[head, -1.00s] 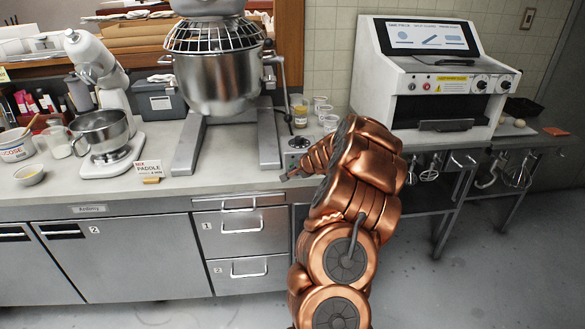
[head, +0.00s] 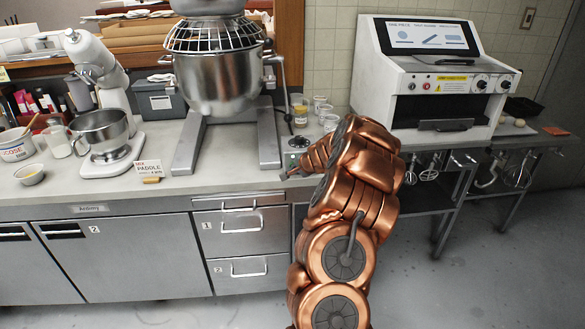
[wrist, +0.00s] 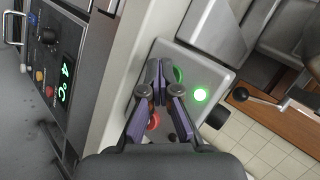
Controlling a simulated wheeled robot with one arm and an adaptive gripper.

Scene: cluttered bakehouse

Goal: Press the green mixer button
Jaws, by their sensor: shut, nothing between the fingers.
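The large steel mixer (head: 220,80) stands on the counter in the head view. Its grey control box (head: 298,143) is at its right foot, partly hidden by my arm. In the wrist view the box face (wrist: 215,75) carries a green button (wrist: 179,75), a red button (wrist: 153,121) and a brightly lit green lamp (wrist: 200,95). My gripper (wrist: 158,68) is shut and empty, its tips over the box face just left of the green button. Whether they touch it I cannot tell. In the head view my gripper (head: 287,175) is by the counter's front edge.
A small stand mixer (head: 98,100) and a "MIX PADDLE" card (head: 148,168) are on the left. A jar (head: 300,112) and small cups stand behind the box. A white machine (head: 440,85) is on the right. A panel with a green display (wrist: 65,82) shows in the wrist view.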

